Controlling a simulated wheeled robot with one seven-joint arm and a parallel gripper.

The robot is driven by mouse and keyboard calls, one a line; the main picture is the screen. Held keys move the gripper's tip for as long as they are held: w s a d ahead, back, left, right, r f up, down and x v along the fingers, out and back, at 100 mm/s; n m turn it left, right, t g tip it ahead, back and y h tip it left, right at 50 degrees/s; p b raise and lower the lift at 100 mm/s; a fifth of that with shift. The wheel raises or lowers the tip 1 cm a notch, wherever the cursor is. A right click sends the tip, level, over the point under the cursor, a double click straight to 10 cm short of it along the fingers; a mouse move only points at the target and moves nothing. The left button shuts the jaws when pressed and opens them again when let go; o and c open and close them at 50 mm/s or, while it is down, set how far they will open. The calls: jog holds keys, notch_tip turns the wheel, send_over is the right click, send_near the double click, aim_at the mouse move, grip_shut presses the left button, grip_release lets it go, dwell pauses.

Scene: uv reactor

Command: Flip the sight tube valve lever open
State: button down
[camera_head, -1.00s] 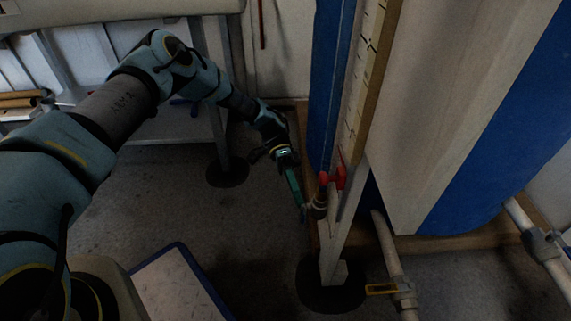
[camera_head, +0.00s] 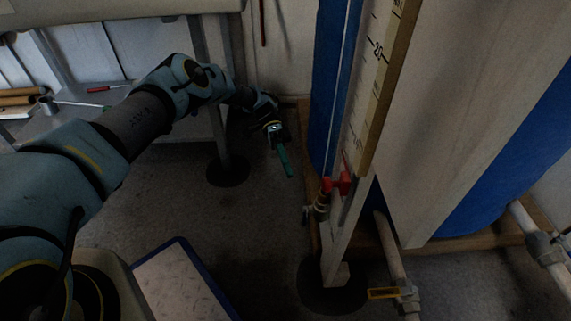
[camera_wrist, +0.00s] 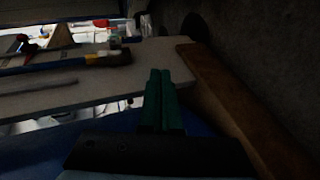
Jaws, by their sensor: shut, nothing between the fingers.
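The sight tube (camera_head: 345,95) runs down beside a marked scale board (camera_head: 378,70) in the head view. At its foot is a red fitting (camera_head: 337,184), with a small brass valve (camera_head: 321,204) just below. A small metal piece (camera_head: 307,213) sticks out to the valve's left; I cannot tell for sure whether it is the lever, or its setting. My gripper (camera_head: 289,173) has green fingers pressed together and empty. It is up and left of the valve in the picture, apart from it. In the wrist view my closed fingers (camera_wrist: 158,73) show, but I cannot make out the valve.
A blue tank (camera_head: 325,90) stands behind the scale board on a wooden base (camera_head: 470,242). Pipes (camera_head: 392,260) run low at the right. A bench leg (camera_head: 212,115) is close to my arm. A blue-edged board (camera_head: 180,280) lies front left. The floor between is clear.

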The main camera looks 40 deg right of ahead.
jog(key=shift+w+d, duration=0.2)
jog(key=shift+w, duration=0.4)
dwell(0.3)
